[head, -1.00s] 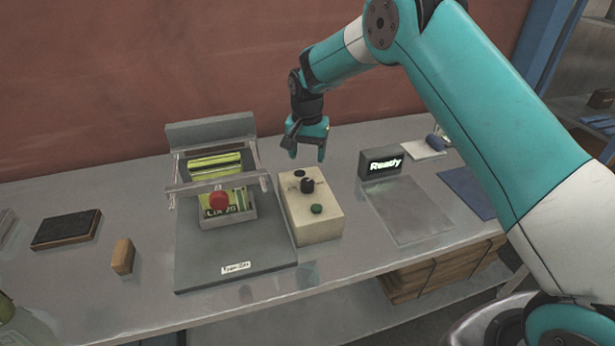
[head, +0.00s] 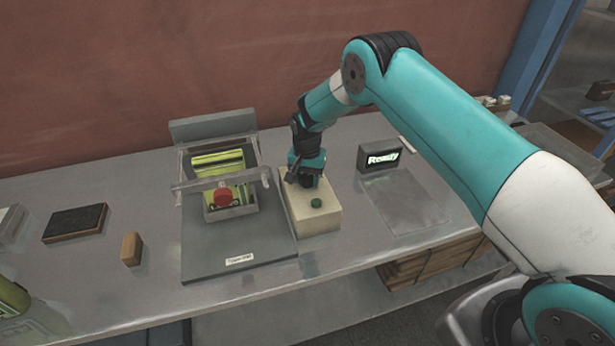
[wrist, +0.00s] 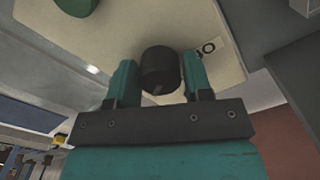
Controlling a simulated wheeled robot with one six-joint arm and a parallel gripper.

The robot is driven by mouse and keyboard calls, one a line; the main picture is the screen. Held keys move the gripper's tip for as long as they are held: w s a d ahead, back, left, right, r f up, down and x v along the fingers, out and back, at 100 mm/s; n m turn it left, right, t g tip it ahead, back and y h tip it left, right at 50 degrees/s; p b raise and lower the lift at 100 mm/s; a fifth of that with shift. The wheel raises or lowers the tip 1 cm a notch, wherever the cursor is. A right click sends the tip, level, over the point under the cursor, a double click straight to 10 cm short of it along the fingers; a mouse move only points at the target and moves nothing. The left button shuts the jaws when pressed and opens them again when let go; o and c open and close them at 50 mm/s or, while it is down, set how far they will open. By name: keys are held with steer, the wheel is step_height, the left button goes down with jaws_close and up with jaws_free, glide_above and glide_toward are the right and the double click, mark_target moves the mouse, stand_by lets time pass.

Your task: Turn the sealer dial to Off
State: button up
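The sealer's cream control box (head: 320,222) stands on the bench, with a green button (head: 316,203) on its near part. My gripper (head: 306,180) is over the far part of the box and hides the black dial in the head view. In the wrist view the round black dial (wrist: 159,68) sits between the two teal fingers of my gripper (wrist: 158,80). Gaps show on both sides of the dial, so the fingers are open around it. Part of a printed label (wrist: 207,50) shows beside the right finger. The green button also shows in the wrist view (wrist: 75,5).
A display reading "Ready" (head: 379,158) stands to the right. A wooden block (head: 131,249) and a dark pad (head: 75,222) lie at the left.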

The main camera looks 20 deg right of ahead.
steer(key=c, duration=0.5)
